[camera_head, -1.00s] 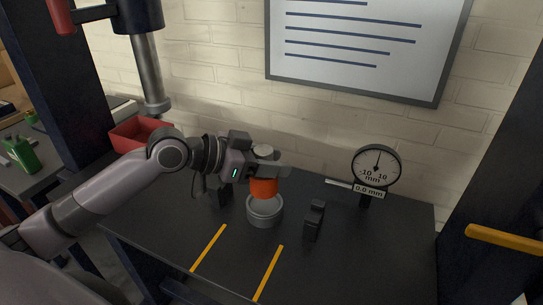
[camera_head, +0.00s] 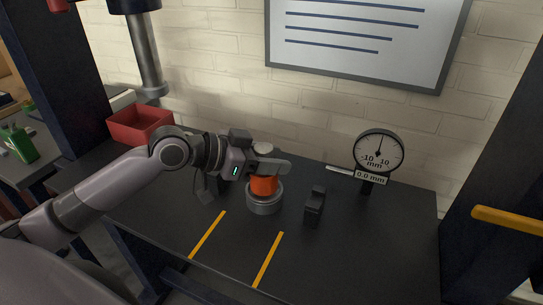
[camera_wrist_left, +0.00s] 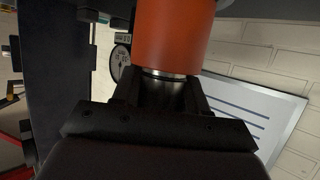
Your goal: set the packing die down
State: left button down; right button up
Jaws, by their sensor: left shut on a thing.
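The packing die, an orange cylinder (camera_head: 263,185) with a pale grey top, is upright in my left gripper (camera_head: 266,166). The gripper is shut on its upper part. In the left wrist view the orange body (camera_wrist_left: 175,35) and a shiny metal neck show at the dark fingers (camera_wrist_left: 160,95). A round grey cup-like ring (camera_head: 264,206) stands on the bench directly below the die. The die's lower end overlaps the ring's opening; I cannot tell whether it touches inside. My right gripper is not in view.
A black block (camera_head: 314,207) stands just right of the ring. A dial gauge (camera_head: 378,152) reading 0.0 mm stands farther right. A red bin (camera_head: 139,124) is at the back left. Two yellow strips mark the front of the dark bench (camera_head: 345,260), which is otherwise clear there.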

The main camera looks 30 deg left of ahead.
pick_arm(q)
jog(key=shift+f, duration=0.2)
jog(key=shift+f, duration=0.2)
dwell(0.6)
jog(key=c, duration=0.6)
grip_release()
jog(key=shift+o, duration=0.4)
jog(key=shift+f, duration=0.35)
jog(key=b+v, duration=0.2)
jog(key=v, duration=0.5)
jog(key=shift+r, duration=0.25)
jog(key=shift+s, duration=0.1)
